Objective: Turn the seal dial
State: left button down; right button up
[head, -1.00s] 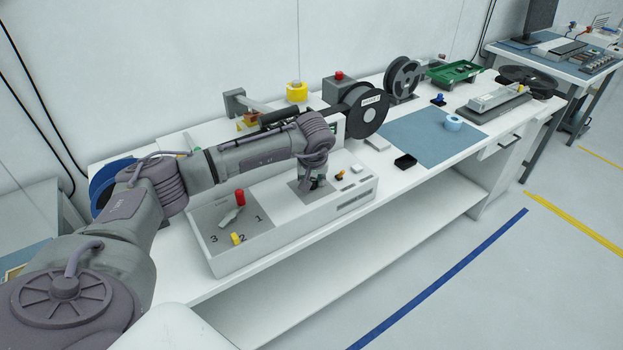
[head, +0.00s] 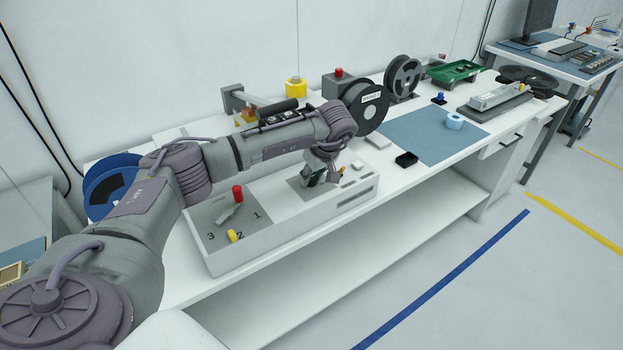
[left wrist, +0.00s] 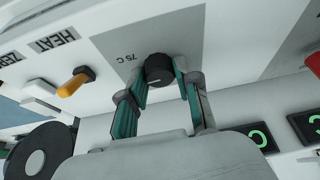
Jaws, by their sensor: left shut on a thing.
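The seal dial (left wrist: 158,69) is a dark round knob with a pale pointer line, on a grey panel patch marked "75 C" in the left wrist view. My left gripper (left wrist: 161,78) has one teal-padded finger on each side of the dial and is shut on it. In the head view my left gripper (head: 316,178) is over the right part of the white machine (head: 284,228), and it hides the dial there. My right gripper is not in view.
An orange toggle (left wrist: 75,82) is beside the dial, near the "HEAT" label. A grey lever (head: 231,211), a red knob (head: 238,193) and a yellow knob (head: 234,236) are on the machine's left panel. A black reel (head: 367,110) stands behind my wrist.

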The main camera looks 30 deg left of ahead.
pick_arm(q)
jog(key=n+g+b, duration=0.1)
jog(key=n+g, duration=0.1)
jog(key=n, duration=0.3)
jog(key=shift+w, duration=0.15)
jog(key=shift+r+n, duration=0.1)
jog(key=shift+n, duration=0.2)
dwell(0.3)
jog(key=c, duration=0.8)
grip_release()
jog(key=v, duration=1.2)
jog(key=shift+w+d, duration=0.1)
jog(key=shift+d, duration=0.1)
